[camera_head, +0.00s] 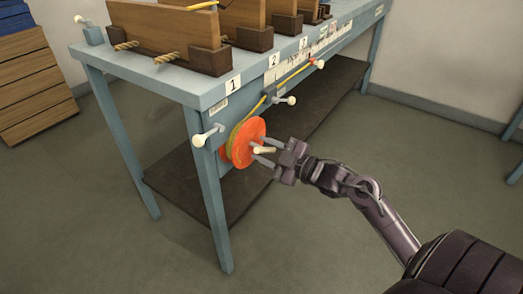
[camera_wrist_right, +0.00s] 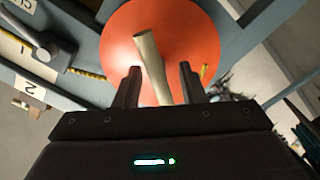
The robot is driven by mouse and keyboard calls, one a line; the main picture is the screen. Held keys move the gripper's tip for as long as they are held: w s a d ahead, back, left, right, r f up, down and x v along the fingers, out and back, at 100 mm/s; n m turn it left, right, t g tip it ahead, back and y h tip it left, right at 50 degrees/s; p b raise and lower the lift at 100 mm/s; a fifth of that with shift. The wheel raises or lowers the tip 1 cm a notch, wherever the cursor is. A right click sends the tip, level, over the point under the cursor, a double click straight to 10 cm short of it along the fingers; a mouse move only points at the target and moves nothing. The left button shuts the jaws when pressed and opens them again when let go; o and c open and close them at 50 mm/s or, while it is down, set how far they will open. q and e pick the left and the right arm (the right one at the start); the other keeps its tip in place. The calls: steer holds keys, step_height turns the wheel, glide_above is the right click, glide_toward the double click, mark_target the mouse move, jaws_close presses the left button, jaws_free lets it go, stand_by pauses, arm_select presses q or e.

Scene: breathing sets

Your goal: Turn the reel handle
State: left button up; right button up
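The orange reel (camera_head: 246,142) is mounted on the side of the blue table, with yellow rope on it. Its pale handle (camera_head: 264,150) sticks out toward my right gripper (camera_head: 262,154). In the right wrist view the reel (camera_wrist_right: 190,35) fills the top middle, and the handle (camera_wrist_right: 153,65) stands between the two dark fingers of the right gripper (camera_wrist_right: 156,85). The fingers are apart, with visible gaps on both sides of the handle. My left gripper shows in neither view.
The blue table (camera_head: 185,85) carries wooden boards in dark blocks and number labels. White-knobbed pegs (camera_head: 208,135) stick out from its side near the reel. A dark lower shelf (camera_head: 185,190) lies beneath. A wooden crate (camera_head: 35,95) stands at the left. The floor in front is clear.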

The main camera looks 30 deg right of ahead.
steer(key=shift+w+a, duration=0.2)
steer(key=shift+w, duration=0.25)
